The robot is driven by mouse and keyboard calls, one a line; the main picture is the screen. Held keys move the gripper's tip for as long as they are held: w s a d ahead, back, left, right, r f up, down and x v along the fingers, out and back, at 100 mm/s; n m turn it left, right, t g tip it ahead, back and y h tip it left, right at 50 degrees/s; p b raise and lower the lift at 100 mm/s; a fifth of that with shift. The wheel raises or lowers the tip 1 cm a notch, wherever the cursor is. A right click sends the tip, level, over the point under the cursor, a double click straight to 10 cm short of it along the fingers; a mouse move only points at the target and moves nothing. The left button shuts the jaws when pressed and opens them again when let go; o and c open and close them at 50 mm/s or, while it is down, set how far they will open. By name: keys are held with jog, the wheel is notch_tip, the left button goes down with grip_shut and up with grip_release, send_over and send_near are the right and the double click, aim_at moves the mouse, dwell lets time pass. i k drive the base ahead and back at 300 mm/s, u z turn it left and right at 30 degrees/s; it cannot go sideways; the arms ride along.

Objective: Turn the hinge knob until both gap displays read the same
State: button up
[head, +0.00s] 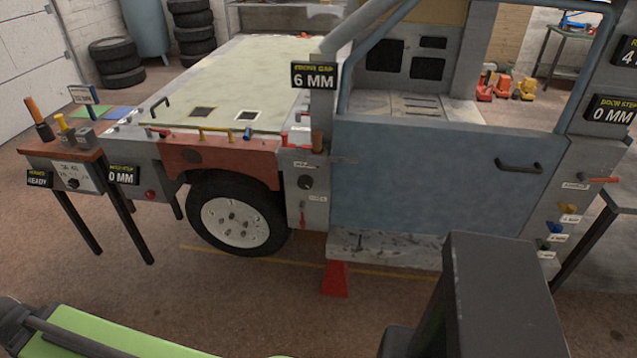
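A small dark round knob (306,182), which looks like the hinge knob, sits on the grey panel between the front wheel and the blue-grey door (430,185). Labels near it are too small to read. The front gap display (314,76) above it reads 6 MM. A second display (627,55) at the right edge is cut off; its label starts with R and a 4 shows. The door looks closed in its frame. My gripper cannot be made out; only dark and green parts, probably mine, show along the bottom.
The door step display (611,112) reads 0 MM. Another display (123,175) at the left shows 0 MM. A small bench (62,150) stands at left, a red stand (336,279) under the sill. Floor before the wheel (238,212) is clear.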

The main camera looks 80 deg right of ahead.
aim_at(305, 182)
jog(key=z, duration=1.95)
jog(key=k, duration=0.95)
jog(key=z, duration=0.3)
jog(key=i, duration=1)
jog(key=z, duration=0.1)
